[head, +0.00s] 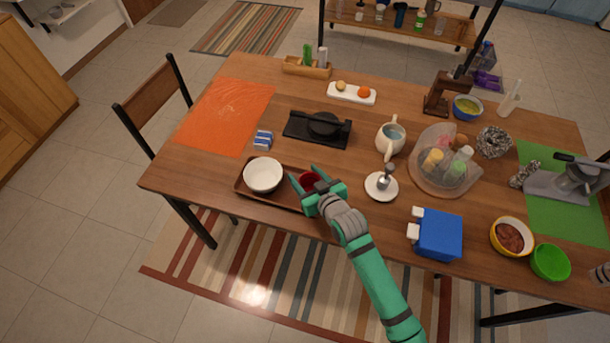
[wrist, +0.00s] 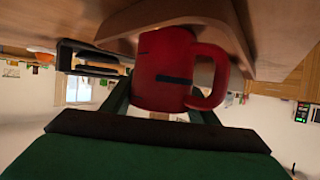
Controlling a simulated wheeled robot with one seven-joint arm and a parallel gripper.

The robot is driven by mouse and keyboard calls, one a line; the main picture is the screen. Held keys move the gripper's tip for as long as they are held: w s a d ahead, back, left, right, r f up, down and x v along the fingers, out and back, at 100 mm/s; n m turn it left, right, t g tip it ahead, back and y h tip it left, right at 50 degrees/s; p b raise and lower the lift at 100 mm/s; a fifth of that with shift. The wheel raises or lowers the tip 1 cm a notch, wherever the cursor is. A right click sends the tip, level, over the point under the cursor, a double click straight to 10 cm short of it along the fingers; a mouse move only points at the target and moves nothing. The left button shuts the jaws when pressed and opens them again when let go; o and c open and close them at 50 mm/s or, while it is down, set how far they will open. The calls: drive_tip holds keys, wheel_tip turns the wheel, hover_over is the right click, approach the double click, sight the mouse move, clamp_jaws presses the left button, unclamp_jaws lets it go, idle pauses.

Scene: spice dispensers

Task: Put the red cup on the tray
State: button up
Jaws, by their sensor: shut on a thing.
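The red cup (head: 309,180) is between the fingers of my gripper (head: 306,188), at the right end of the brown tray (head: 262,195). In the wrist view the red cup (wrist: 180,70) fills the middle, its handle to the right, with a dark finger beside it. My gripper is shut on the cup. A white bowl (head: 263,174) sits on the left part of the tray. In the head view the gripper hides part of the cup and the tray's right end, so I cannot tell whether the cup touches the tray.
A white saucer (head: 381,193) with a small grey and white item stands right of the gripper. A blue box (head: 438,235) is further right. A small blue and white pack (head: 263,140) and a black grill-like board (head: 301,128) lie behind the tray.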

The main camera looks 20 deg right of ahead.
drive_tip(key=shift+f, duration=0.1)
drive_tip(key=o, duration=1.2)
